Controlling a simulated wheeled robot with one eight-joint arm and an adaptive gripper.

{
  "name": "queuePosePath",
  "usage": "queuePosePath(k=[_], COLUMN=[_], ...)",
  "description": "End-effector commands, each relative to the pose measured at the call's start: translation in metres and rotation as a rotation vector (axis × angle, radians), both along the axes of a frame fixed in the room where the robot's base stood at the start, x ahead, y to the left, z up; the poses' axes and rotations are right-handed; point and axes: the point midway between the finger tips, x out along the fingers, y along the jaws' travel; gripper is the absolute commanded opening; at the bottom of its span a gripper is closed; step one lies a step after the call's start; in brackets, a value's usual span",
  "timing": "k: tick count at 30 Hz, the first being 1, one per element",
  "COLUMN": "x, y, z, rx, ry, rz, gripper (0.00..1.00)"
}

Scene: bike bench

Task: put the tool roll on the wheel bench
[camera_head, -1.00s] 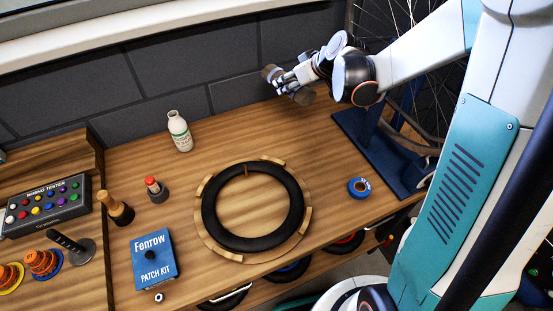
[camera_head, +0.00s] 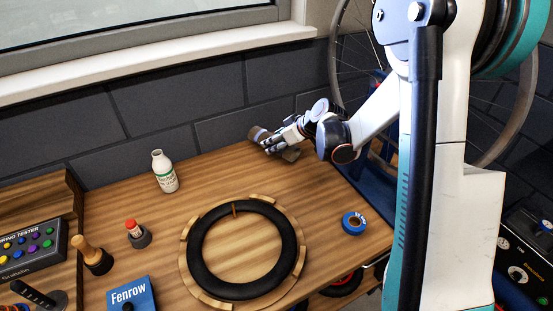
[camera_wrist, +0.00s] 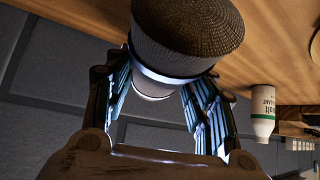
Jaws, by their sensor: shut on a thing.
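The tool roll shows as a brown-grey cylinder with rounded ends (camera_head: 291,154) in the head view, at the back of the wooden wheel bench (camera_head: 222,168), near the dark wall.
A black tyre (camera_head: 213,282) in a wooden ring lies on the bench. A white bottle (camera_head: 164,172), blue tape (camera_head: 353,223), a red-topped holder (camera_head: 136,233) and a blue Fenrow box (camera_head: 131,294) stand around it. A spoked wheel (camera_head: 345,52) is behind my arm.

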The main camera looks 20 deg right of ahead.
Motion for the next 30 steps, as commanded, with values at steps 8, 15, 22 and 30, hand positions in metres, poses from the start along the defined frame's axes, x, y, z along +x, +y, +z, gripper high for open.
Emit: queuePosePath(k=[8,15,22,30], x=[0.0,0.0,0.0,0.0], y=[0.0,0.0,0.0,0.0], z=[-0.021,-0.055,-0.057,-0.058], rx=[0.0,0.001,0.0,0.0], ry=[0.0,-0.001,0.0,0.0], rz=[0.0,0.0,0.0,0.0], gripper=[0.11,0.11,0.11,0.71])
